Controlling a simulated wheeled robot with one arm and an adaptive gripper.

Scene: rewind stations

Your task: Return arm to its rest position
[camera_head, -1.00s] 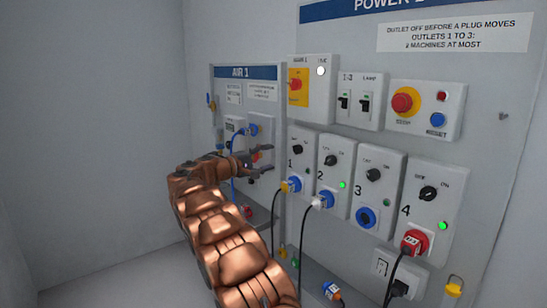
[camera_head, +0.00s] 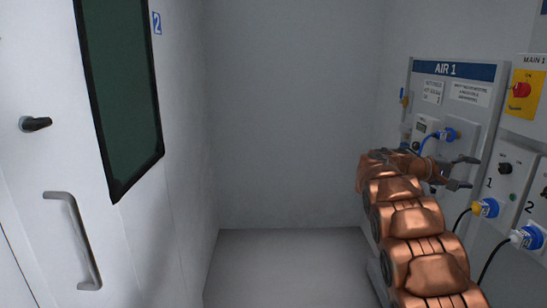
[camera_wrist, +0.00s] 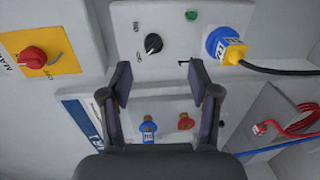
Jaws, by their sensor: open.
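My copper-coloured arm (camera_head: 418,225) reaches up from the lower right in the head view. Its gripper (camera_head: 466,172) is open, with its two dark fingers apart and empty, in front of the wall panels between the AIR 1 board (camera_head: 455,70) and outlet 1 (camera_head: 508,185). In the wrist view my open gripper (camera_wrist: 166,84) faces the panels with nothing between its fingers. Outlet 1 also shows there, with a black knob (camera_wrist: 153,44), a green lamp (camera_wrist: 191,15) and a blue-and-yellow plug (camera_wrist: 228,52). I cannot tell whether the fingers touch anything.
A white door (camera_head: 55,180) with a dark window (camera_head: 120,95) and a grey handle (camera_head: 75,240) stands at the left. The grey floor (camera_head: 290,265) in the middle is clear. A red main switch (camera_wrist: 33,57) and red hoses (camera_wrist: 290,125) are near the gripper.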

